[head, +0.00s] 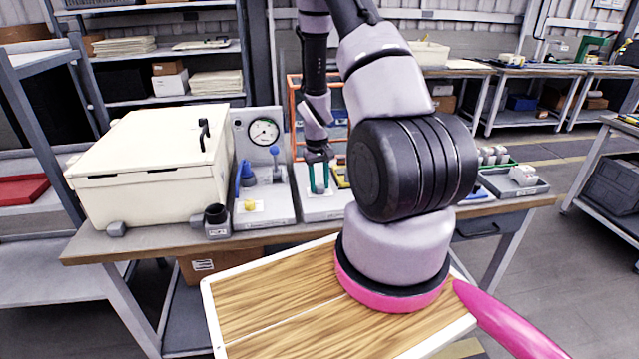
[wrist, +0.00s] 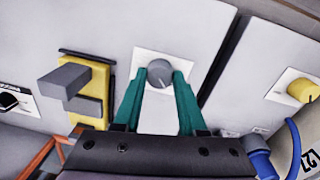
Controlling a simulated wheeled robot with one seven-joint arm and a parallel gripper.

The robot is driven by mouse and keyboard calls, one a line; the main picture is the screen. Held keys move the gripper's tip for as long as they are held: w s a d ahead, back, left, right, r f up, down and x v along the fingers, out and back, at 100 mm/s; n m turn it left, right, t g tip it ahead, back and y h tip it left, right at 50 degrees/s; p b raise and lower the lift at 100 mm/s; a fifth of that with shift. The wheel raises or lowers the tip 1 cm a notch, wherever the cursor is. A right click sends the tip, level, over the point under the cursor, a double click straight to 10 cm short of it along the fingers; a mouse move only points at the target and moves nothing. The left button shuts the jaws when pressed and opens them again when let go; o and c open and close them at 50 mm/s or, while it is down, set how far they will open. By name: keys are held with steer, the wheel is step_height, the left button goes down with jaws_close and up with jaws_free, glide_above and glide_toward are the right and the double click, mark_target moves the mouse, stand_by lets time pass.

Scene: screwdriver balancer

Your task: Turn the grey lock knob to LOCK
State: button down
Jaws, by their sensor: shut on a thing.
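The grey lock knob (wrist: 158,71) is round and sits on a white label plate (wrist: 159,117) in the wrist view. My gripper (wrist: 159,77) has its two green fingers on either side of the knob and is shut on it. A thin mark shows on the knob's face, but no LOCK lettering is readable. In the head view my gripper (head: 319,182) points down at the pale panel (head: 318,211) on the bench. The knob itself cannot be made out there.
A yellow block with a grey handle (wrist: 78,88) stands left of my gripper in the wrist view. A yellow knob (wrist: 302,90) and a blue hose (wrist: 258,153) are at the right. A pressure gauge (head: 264,132) and a cream case (head: 155,160) stand left in the head view.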

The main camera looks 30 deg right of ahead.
mark_target(318, 186)
steer(key=shift+n, duration=0.3)
stand_by(0.4)
steer(key=shift+c, duration=2.3)
jaws_free()
steer(key=shift+r, duration=0.1)
step_height(318, 186, up, 11)
steer(key=shift+a+f, duration=0.2)
steer(key=shift+a, duration=0.05)
